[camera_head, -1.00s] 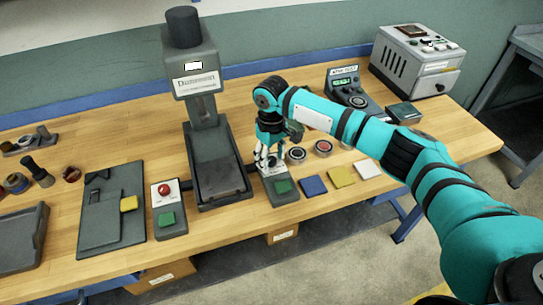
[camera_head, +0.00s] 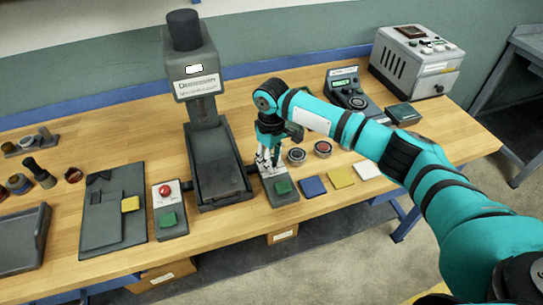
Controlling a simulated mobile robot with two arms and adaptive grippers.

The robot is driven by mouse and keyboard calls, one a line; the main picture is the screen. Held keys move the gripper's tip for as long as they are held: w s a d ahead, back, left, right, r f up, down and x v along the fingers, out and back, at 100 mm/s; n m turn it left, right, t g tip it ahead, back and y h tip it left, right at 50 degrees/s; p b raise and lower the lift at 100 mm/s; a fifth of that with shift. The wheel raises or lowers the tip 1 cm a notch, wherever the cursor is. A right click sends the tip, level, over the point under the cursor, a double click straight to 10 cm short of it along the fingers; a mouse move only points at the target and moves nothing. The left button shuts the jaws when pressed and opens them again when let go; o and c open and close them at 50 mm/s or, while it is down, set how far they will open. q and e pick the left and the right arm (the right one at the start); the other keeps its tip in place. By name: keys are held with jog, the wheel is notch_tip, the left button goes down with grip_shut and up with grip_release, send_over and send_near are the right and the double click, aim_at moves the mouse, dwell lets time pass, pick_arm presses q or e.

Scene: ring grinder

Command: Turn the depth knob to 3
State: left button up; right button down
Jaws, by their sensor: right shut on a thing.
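My right gripper (camera_head: 268,163) points down over the back part of a small grey control box (camera_head: 285,199) with a green button (camera_head: 283,187) on its front. The gripper is shut on what seems to be the depth knob on that box. The fingers hide the knob, so its pointer and numbers cannot be read. The box stands just right of the grey press (camera_head: 218,166). My left gripper is not in view.
Left of the press stands a box with a red button (camera_head: 165,191). Blue (camera_head: 313,187), yellow (camera_head: 341,177) and white (camera_head: 367,170) pads lie to the right. Two round dark pieces (camera_head: 297,155) (camera_head: 323,148) sit close to my right gripper. A grey meter (camera_head: 354,103) stands behind.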

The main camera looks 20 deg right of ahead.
jog(key=n+p, duration=0.2)
jog(key=n, duration=0.2)
jog(key=shift+r+p, duration=0.15)
jog(key=shift+p, duration=0.2)
jog(key=n+p, duration=0.1)
jog(key=n, duration=0.4)
jog(key=shift+n+p, duration=0.3)
jog(key=shift+n, duration=0.1)
jog(key=n, duration=0.2)
jog(key=shift+n, duration=0.3)
jog(key=n, duration=0.3)
jog(key=shift+w+n, duration=0.1)
jog(key=shift+n, duration=0.3)
jog(key=n, duration=0.6)
jog(key=shift+n, duration=0.3)
jog(key=c, duration=1)
grip_release()
